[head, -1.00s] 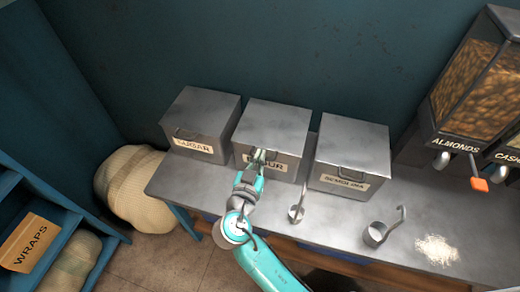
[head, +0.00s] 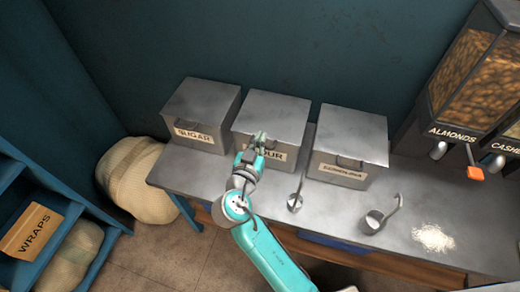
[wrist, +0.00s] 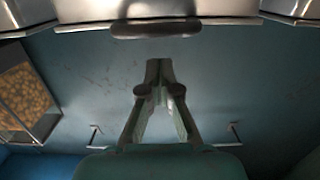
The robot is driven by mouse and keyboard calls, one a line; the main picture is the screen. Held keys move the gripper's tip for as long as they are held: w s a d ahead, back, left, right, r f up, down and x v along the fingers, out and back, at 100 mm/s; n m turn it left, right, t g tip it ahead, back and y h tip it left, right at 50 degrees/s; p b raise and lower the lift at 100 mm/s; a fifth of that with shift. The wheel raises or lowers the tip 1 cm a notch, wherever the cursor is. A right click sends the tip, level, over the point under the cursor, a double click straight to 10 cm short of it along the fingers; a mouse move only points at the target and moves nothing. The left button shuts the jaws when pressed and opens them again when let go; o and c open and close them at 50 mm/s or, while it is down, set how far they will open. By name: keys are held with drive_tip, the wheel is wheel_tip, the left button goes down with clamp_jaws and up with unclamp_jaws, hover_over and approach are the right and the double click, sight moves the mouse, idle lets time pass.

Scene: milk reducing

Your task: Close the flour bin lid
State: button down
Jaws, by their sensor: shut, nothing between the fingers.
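The flour bin (head: 288,155) is a grey metal box in the middle of a row of three. Its lid (head: 275,112) lies flat across the top, with no visible gap. My gripper (head: 260,138) is in front of the lid's front edge and covers part of the label and the handle area. In the wrist view, my gripper (wrist: 159,64) has its fingertips together and holds nothing. A dark bar handle (wrist: 155,29) on a bin edge lies just beyond the tips, apart from them in the picture.
The sugar bin (head: 198,133) stands at left and the semolina bin (head: 345,170) at right, both lidded. Two metal scoops (head: 294,202) (head: 374,221) and a flour pile (head: 433,238) lie on the bench. The almonds dispenser (head: 465,75) stands at right.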

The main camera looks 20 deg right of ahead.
drive_tip(key=f+v, duration=0.1)
drive_tip(key=v, duration=0.8)
drive_tip(key=shift+s+a, duration=0.25)
drive_tip(key=shift+a, duration=0.05)
drive_tip(key=s+d+f+n+y, duration=0.3)
drive_tip(key=s+f+n+y, duration=0.1)
drive_tip(key=s+f, duration=0.35)
drive_tip(key=s+d+f+n+y, duration=0.4)
drive_tip(key=s+f+n, duration=0.1)
drive_tip(key=s+f, duration=0.25)
drive_tip(key=s+r+m+y, duration=0.1)
drive_tip(key=s+r, duration=0.4)
drive_tip(key=s, duration=0.4)
drive_tip(key=s+d+r+t, duration=0.1)
drive_tip(key=s+r, duration=0.5)
drive_tip(key=s, duration=0.4)
drive_tip(key=shift+s+d+r+m+y, duration=0.15)
drive_tip(key=shift+d+r+m+y, duration=0.1)
drive_tip(key=shift+m+y, duration=0.15)
